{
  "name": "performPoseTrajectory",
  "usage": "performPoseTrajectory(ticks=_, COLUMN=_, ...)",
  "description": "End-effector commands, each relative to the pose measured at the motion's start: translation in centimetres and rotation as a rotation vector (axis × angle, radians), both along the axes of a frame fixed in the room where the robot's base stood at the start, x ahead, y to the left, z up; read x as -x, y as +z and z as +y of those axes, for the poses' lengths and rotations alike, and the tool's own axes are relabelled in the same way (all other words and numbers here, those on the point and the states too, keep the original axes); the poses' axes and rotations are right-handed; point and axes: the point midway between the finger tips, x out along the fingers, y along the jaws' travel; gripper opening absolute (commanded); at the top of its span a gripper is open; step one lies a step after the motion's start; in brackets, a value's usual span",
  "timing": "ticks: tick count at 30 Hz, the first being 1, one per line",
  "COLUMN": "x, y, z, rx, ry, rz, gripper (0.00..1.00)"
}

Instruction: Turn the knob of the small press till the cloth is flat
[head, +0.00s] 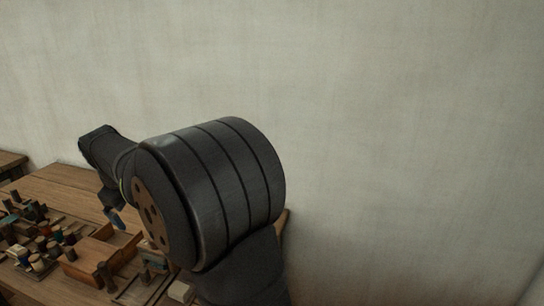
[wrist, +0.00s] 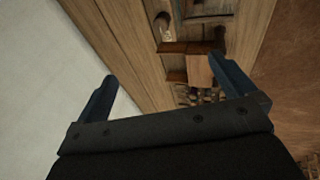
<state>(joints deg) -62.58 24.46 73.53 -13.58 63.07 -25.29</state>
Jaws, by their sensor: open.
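My gripper (wrist: 168,72) is open, with its two dark blue fingers spread wide and nothing between them. In the head view its blue finger (head: 116,219) shows small above the wooden table (head: 75,187), with my arm in front. I cannot clearly make out the small press, its knob or the cloth in either view. A pale rounded wooden piece (wrist: 161,21) lies on the table in the wrist view, beyond the fingertips, but I cannot tell what it is. My arm hides part of the table's right side.
A brown wooden box (head: 88,262) stands on the table, also seen near the right finger in the wrist view (wrist: 199,70). Several coloured spools (head: 38,256) crowd the left. A pale plain wall (head: 400,120) rises behind. The table's back part is bare.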

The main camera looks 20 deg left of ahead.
Motion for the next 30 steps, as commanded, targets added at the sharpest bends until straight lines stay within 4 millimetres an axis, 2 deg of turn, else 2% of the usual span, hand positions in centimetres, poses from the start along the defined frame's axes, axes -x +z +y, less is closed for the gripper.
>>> performPoseTrajectory(ticks=1, x=0.0, y=0.0, z=0.0, rx=0.000, ry=0.000, rz=0.000, gripper=1.00)
performPoseTrajectory(ticks=8, x=0.0, y=0.0, z=0.0, rx=0.000, ry=0.000, rz=0.000, gripper=0.55)
performPoseTrajectory(ticks=14, x=-0.8, y=-0.1, z=0.5, rx=0.019, ry=-0.012, rz=0.024, gripper=0.55)
performPoseTrajectory(ticks=24, x=-5.5, y=-0.3, z=3.3, rx=0.149, ry=-0.056, rz=0.253, gripper=0.55)
performPoseTrajectory(ticks=30, x=-6.7, y=-0.3, z=3.7, rx=0.186, ry=-0.047, rz=0.339, gripper=0.55)
